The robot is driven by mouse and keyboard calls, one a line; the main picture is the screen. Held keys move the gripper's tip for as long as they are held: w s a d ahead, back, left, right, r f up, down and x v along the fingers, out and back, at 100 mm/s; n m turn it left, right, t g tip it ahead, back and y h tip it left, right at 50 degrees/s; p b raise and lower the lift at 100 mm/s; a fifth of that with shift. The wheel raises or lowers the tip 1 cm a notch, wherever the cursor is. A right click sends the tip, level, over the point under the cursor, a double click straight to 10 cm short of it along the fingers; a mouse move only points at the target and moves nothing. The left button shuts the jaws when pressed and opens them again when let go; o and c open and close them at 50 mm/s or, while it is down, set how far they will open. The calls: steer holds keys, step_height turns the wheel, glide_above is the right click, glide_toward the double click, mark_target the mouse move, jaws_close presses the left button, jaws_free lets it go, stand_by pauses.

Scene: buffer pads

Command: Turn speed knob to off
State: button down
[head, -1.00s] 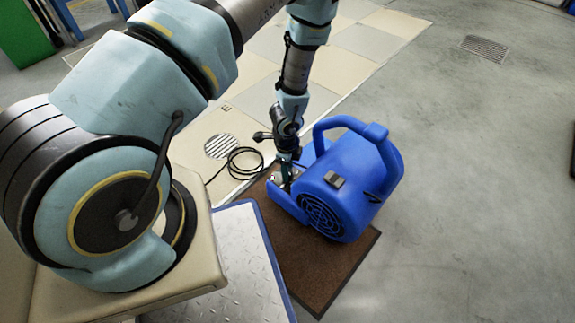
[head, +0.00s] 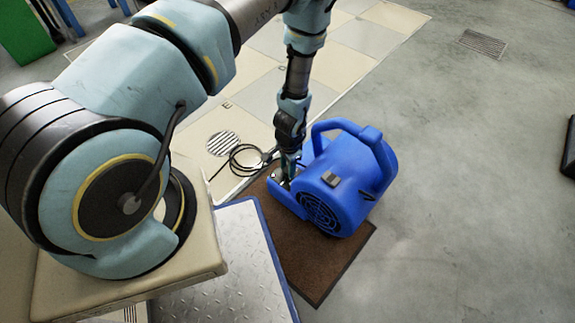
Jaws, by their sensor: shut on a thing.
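The blue blower (head: 345,190) stands on a brown mat, with its round grille facing the front left and its handle on top. A small dark box with a light top (head: 331,179) sits on its housing. My gripper (head: 286,181) reaches down at the blower's left side, by the blue outlet part. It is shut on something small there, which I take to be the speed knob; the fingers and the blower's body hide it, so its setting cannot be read.
The brown mat (head: 325,275) lies under the blower. A black cable (head: 247,160) coils on the floor to its left, near a round drain grate (head: 223,144). A metal plate with a blue edge (head: 225,265) is at the front.

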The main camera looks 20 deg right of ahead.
steer(key=n+p, duration=0.1)
steer(key=n, duration=0.2)
steer(key=shift+n, duration=0.3)
steer(key=shift+n+p, duration=0.4)
steer(key=shift+n, duration=1.4)
steer(key=shift+c, duration=2.3)
jaws_free()
step_height(320, 180, up, 11)
steer(key=p, duration=0.2)
steer(key=shift+s+d+p, duration=0.15)
steer(key=shift+d+p, duration=0.1)
steer(key=shift+p, duration=0.15)
